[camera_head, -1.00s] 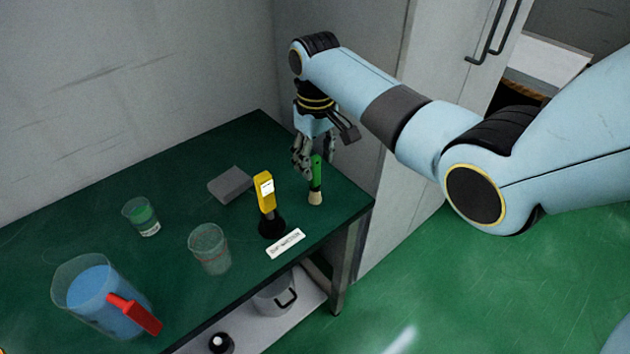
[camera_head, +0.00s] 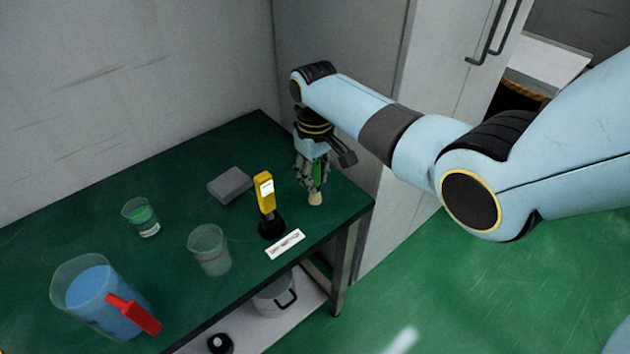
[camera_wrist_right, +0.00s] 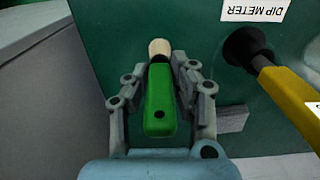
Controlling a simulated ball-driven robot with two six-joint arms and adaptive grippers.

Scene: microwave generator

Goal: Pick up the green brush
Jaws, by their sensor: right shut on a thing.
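The green brush (camera_head: 317,175) stands roughly upright on the table near its right end, with its pale bristle end down. My right gripper (camera_head: 312,180) reaches down over it from above, its fingers around the green handle and hiding part of it. In the right wrist view the brush (camera_wrist_right: 160,98) lies between the two fingers of my right gripper (camera_wrist_right: 168,72), which are shut on it, with the pale tip beyond them. My left gripper is not in view.
A yellow dip meter (camera_head: 265,192) in a black base stands just left of the brush, by a white label (camera_head: 286,244). A grey block (camera_head: 230,184), two beakers and a jug of blue liquid (camera_head: 92,295) stand further left. A grey cabinet (camera_head: 385,150) rises close on the right.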

